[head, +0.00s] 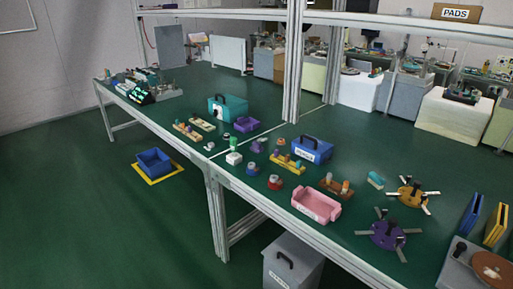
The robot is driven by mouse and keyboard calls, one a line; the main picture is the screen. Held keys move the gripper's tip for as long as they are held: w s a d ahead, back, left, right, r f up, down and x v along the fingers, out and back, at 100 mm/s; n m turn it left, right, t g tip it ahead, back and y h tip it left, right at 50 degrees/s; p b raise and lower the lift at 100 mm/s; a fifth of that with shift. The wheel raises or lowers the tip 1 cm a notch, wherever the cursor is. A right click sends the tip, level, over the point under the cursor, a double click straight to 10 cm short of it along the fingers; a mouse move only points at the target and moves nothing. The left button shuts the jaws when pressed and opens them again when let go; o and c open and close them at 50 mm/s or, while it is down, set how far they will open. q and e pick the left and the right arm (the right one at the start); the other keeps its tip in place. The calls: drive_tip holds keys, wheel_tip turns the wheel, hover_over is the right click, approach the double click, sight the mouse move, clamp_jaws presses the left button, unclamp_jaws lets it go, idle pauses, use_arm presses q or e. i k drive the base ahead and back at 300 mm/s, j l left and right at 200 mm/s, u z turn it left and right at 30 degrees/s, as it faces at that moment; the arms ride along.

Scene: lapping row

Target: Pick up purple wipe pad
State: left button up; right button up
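A small purple block-like item (259,146) lies on the green bench top, left of the blue labelled case; it may be the purple wipe pad, but it is too small to be sure. A purple open tray (246,125) sits just behind it. A purple disc with several metal arms (387,236) lies nearer, at the right front of the bench. Neither of my grippers is in view.
The long green bench (350,205) also holds a blue case (312,149), a teal case (227,106), a pink tray (316,205) and a yellow disc (411,195). Metal posts (293,65) rise from it. A blue bin (154,162) and a grey bin (291,268) stand on the floor.

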sight(255, 146)
drive_tip(key=i+j+z, duration=0.25)
drive_tip(key=i+j, duration=0.65)
